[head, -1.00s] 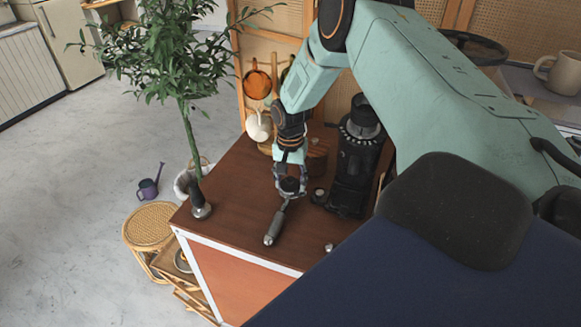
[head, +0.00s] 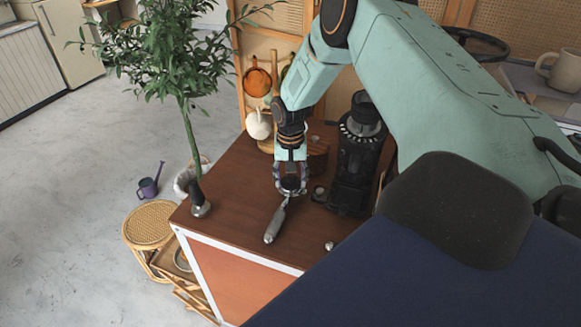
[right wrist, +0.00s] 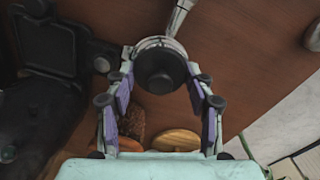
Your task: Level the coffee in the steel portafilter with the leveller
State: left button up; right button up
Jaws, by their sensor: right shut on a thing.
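The steel portafilter (head: 275,222) lies on the brown cart top, its handle pointing toward the near edge. Its handle also shows at the top of the right wrist view (right wrist: 181,14). The leveller (right wrist: 160,68) is a round dark disc with a knob, sitting over the portafilter's round basket. My right gripper (head: 290,187) points down and is shut on the leveller, with one finger on each side of it. The coffee is hidden beneath the leveller. My left gripper is not in view.
A black grinder (head: 358,160) stands close to the right of my right gripper. A dark-handled tamper (head: 199,207) stands at the cart's left corner, by the plant. A small metal item (head: 329,247) lies near the front edge.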

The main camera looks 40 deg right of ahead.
jog(key=shift+r, duration=0.2)
jog(key=shift+r+p, duration=0.65)
jog(key=shift+p, duration=0.25)
jog(key=shift+w+r, duration=0.1)
jog(key=shift+r, duration=0.25)
jog(key=shift+r, duration=0.45)
jog(key=shift+r, duration=2.4)
